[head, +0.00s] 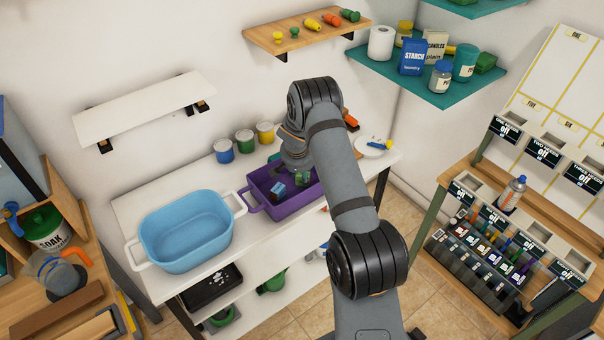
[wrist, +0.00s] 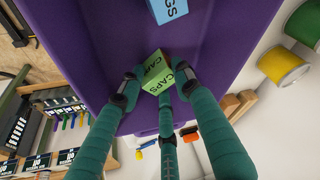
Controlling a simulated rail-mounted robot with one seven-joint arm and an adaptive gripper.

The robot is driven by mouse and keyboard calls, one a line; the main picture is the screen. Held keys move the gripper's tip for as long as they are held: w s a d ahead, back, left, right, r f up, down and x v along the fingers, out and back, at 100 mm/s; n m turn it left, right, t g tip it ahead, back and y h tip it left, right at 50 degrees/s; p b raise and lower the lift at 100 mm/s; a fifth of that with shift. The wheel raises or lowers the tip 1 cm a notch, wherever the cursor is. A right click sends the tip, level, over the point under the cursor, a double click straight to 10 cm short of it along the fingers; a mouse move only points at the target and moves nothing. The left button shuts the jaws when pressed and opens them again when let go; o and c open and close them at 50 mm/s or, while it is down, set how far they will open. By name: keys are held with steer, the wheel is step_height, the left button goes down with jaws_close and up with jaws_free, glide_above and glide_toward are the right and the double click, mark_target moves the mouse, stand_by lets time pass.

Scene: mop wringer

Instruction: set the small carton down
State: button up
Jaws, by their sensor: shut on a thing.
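My gripper (wrist: 155,88) has teal fingers and is shut on a small green carton marked CAPS (wrist: 157,72). In the head view the green carton (head: 302,177) shows partly under my gripper (head: 299,168), in or just over the right part of the purple tub (head: 259,208). I cannot tell whether it touches the tub floor. A blue carton (head: 278,189) sits in the tub to the left of the green one. It also shows at the top of the wrist view (wrist: 168,9), its label cut off.
A light blue basin (head: 185,232) stands left of the tub on the white table (head: 130,205). Several paint-like cans (head: 245,140) stand behind the tub. A white plate (head: 371,147) with small items lies to its right. My arm hides part of the table.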

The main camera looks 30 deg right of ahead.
steer(key=shift+f, duration=0.1)
steer(key=o, duration=1)
steer(key=shift+o, duration=0.8)
steer(key=shift+r, duration=0.4)
steer(key=b+v, duration=0.1)
steer(key=v, duration=1)
steer(key=shift+s+r+b, duration=0.15)
steer(key=shift+r+b, duration=0.05)
steer(key=shift+b, duration=0.2)
steer(key=shift+a, duration=0.1)
